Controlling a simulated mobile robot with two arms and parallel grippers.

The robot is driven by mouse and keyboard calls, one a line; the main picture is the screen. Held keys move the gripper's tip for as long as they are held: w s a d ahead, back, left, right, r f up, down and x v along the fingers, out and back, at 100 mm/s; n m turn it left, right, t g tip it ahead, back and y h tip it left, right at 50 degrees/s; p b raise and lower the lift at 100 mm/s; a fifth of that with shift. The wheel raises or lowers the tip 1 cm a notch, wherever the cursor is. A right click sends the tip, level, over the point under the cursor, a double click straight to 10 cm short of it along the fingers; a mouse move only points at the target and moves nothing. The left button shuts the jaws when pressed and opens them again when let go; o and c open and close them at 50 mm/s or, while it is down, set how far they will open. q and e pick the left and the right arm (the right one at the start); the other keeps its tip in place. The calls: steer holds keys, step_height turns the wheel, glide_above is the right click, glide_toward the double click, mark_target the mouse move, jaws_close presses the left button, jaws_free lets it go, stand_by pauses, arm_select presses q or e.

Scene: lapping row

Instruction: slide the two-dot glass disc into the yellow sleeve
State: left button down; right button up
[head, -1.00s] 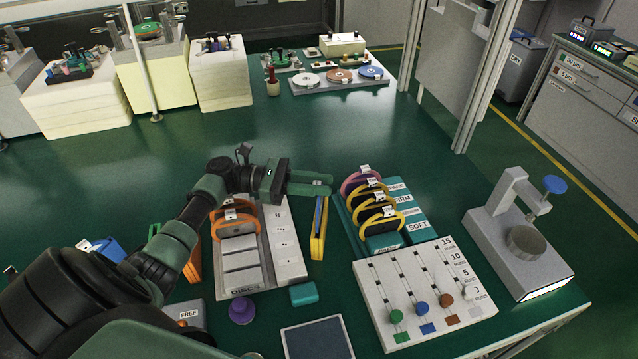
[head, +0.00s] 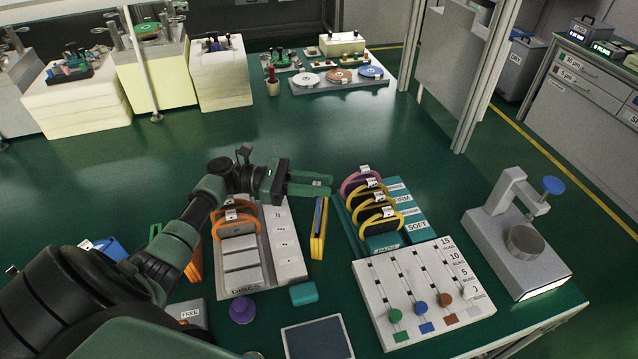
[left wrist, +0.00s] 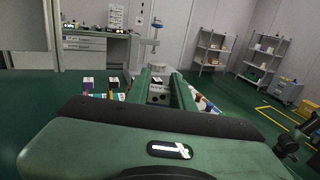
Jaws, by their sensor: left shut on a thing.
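My left gripper (head: 326,185) reaches in from the left, its fingers over the upper end of the yellow sleeve (head: 317,245). In the left wrist view the gripper (left wrist: 158,84) is shut on a small pale tab with dark dots (left wrist: 157,97), seemingly the two-dot disc's tab. The disc's glass below it cannot be made out. The narrow sleeve stands on the green table, with a dark blue strip along its upper part; I cannot tell whether that is the disc. My right gripper is not in view.
To the right are a teal pad rack (head: 384,243), a slider board (head: 375,290) and a grey press (head: 522,272). A teal block (head: 303,294) lies in front.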

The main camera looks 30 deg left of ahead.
arm_select(q)
steer(key=shift+f+b, duration=0.9)
steer(key=shift+f, duration=0.25)
steer(key=shift+s+d+f, duration=0.1)
steer(key=shift+f, duration=0.1)
